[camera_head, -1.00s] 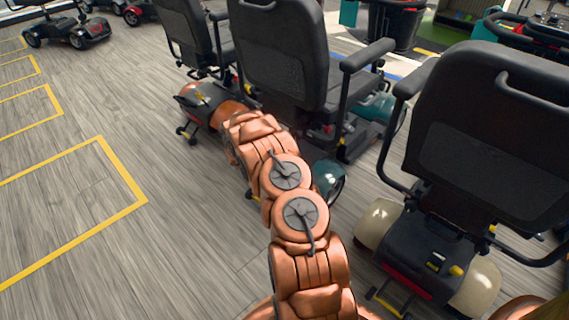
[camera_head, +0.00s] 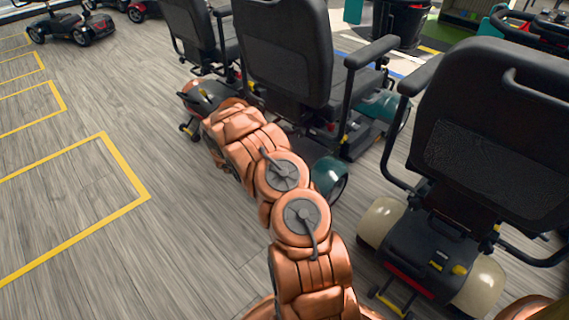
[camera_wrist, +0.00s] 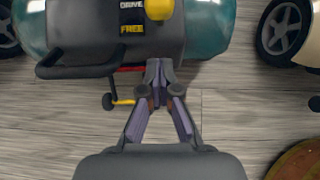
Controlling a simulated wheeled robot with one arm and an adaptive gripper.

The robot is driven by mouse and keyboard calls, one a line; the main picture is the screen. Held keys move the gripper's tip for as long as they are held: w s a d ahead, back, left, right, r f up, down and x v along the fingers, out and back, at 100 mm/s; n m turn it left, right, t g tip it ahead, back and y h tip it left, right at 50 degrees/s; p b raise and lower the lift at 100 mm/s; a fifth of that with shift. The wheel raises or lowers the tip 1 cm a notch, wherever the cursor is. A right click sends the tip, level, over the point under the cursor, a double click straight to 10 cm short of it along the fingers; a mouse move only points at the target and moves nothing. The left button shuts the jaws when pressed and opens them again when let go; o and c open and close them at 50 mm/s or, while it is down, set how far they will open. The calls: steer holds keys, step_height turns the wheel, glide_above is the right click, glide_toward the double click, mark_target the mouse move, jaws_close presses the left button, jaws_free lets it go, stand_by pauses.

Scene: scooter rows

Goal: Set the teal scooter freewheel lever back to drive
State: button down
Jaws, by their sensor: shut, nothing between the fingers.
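The teal scooter shows its rear in the wrist view, with a dark housing (camera_wrist: 100,25) between teal fenders (camera_wrist: 212,28). A label (camera_wrist: 131,17) on it reads DRIVE above FREE. The yellow lever knob (camera_wrist: 159,8) sits just right of the label, near DRIVE and above FREE; the top edge cuts it off, so its exact setting is unclear. My gripper (camera_wrist: 159,66) is shut and empty, its tips in front of the housing's lower edge, below the knob and apart from it in the picture. In the head view a teal fender (camera_head: 330,180) shows; my arm hides the lever and gripper.
A cream-fendered scooter (camera_head: 381,222) stands at right, close to my arm. The teal scooter's seat (camera_head: 283,50) rises beyond the arm. A black bar (camera_wrist: 75,66) juts from the housing's left. Grey floor with yellow bay lines (camera_head: 125,165) is open at left.

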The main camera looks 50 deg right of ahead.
steer(key=p+v, duration=0.1)
steer(key=v, duration=0.5)
steer(key=shift+d+r, duration=0.35)
steer(key=shift+r, duration=0.05)
steer(key=s+a+r+m+g+p, duration=0.1)
steer(key=s+a+r+m+p, duration=0.25)
steer(key=r, duration=0.85)
steer(key=s+a+r+m+g+y+p, duration=0.1)
steer(key=s+a+r+m+p, duration=0.3)
steer(key=r, duration=0.7)
steer(key=s+a+r+m+g+p, duration=0.1)
steer(key=s+r+m+p, duration=0.35)
steer(key=r, duration=0.75)
steer(key=s+a+r+m+y+p, duration=0.3)
steer(key=s+a+r+p, duration=0.6)
steer(key=s+a+r, duration=0.3)
steer(key=s+a+r+m+t+y+p, duration=0.1)
steer(key=s+a+r+m+y+p, duration=0.2)
steer(key=a, duration=1.4)
steer(key=s+r+y+p, duration=0.3)
steer(key=s+r+p, duration=0.3)
steer(key=s+r, duration=0.3)
steer(key=shift+s+p, duration=0.35)
steer(key=shift+s, duration=0.7)
steer(key=shift+a, duration=0.1)
